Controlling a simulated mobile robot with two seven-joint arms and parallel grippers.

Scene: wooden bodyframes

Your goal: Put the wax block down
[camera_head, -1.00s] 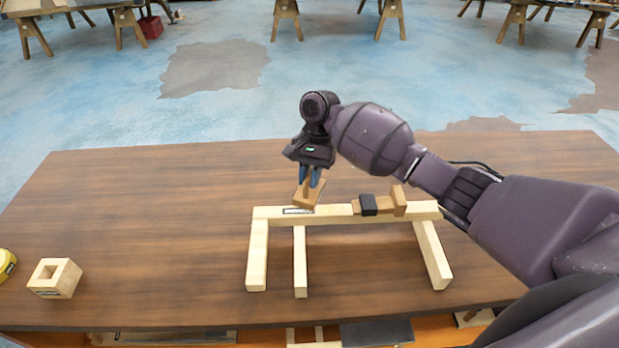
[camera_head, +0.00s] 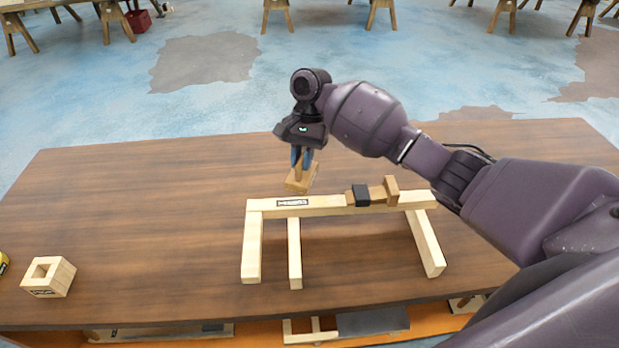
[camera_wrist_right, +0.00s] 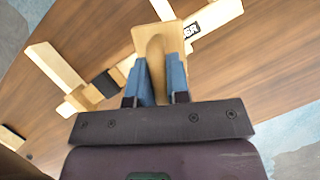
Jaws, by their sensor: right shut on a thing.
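My right gripper (camera_head: 302,158) hangs over the table, pointing down, its blue fingers shut on a tan block with a rounded upright grip, which I take as the wax block (camera_head: 300,184). In the right wrist view the block (camera_wrist_right: 152,38) shows beyond the fingers, with its grip between them. In the head view the block is just behind the left part of the pale wooden frame's (camera_head: 335,205) long rail, slightly tilted. I cannot tell whether it touches anything. My left gripper is not in view.
A wooden tool with a black band (camera_head: 361,195) lies on the rail's right part. A label (camera_head: 292,202) is on the rail's left part. A hollow wooden cube (camera_head: 48,278) stands at the table's front left. The brown table (camera_head: 150,215) is clear between cube and frame and behind the frame.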

